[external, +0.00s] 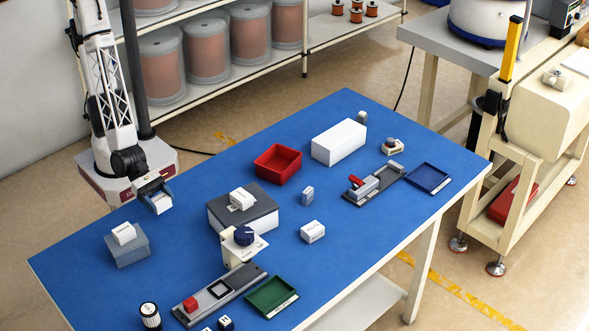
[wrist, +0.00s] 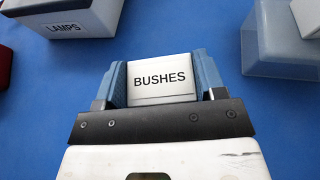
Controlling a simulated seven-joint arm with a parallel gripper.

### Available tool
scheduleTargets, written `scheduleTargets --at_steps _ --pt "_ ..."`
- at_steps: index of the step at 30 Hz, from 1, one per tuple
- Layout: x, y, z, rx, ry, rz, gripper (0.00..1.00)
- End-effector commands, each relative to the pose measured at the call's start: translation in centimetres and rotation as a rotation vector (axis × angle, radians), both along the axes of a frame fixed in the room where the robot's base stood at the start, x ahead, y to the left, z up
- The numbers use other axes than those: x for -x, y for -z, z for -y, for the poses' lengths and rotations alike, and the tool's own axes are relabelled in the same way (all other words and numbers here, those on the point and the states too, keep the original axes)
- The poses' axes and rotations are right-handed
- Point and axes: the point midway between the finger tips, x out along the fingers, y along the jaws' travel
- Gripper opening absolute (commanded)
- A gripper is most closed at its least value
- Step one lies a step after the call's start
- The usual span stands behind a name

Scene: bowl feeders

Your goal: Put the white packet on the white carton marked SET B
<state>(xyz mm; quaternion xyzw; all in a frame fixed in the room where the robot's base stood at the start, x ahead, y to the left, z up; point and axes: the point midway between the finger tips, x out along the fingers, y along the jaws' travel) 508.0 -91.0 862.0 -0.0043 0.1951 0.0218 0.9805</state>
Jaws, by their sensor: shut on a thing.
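My gripper (external: 152,190) is shut on a white packet (external: 161,203), held above the blue table near its left back edge. In the wrist view the packet (wrist: 161,78) reads BUSHES and sits between the two blue fingers (wrist: 161,85). No SET B marking can be read in either view. A small white carton (external: 312,231) with dark lettering too small to read stands right of centre. A long plain white box (external: 338,142) stands farther back. I cannot tell which is SET B.
A grey-lidded box (external: 262,222) with a white block on top stands mid-table; the wrist view shows its LAMPS label (wrist: 62,28). A blue-grey box (external: 127,251) bears another white block (external: 123,233). A red tray (external: 278,162) and green tray (external: 272,297) are about.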

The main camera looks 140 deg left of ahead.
Motion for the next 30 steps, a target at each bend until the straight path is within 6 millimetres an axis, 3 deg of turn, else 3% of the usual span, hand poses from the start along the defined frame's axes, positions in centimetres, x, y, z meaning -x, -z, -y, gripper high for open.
scheduleTargets --at_steps 17,23,30 --pt "-0.7 -0.4 -0.9 0.0 -0.03 0.001 0.35" --pt "-2.1 -1.1 -3.3 0.0 -0.106 0.0 0.35" --pt "-4.3 -2.4 -7.9 0.0 -0.243 0.0 0.35"
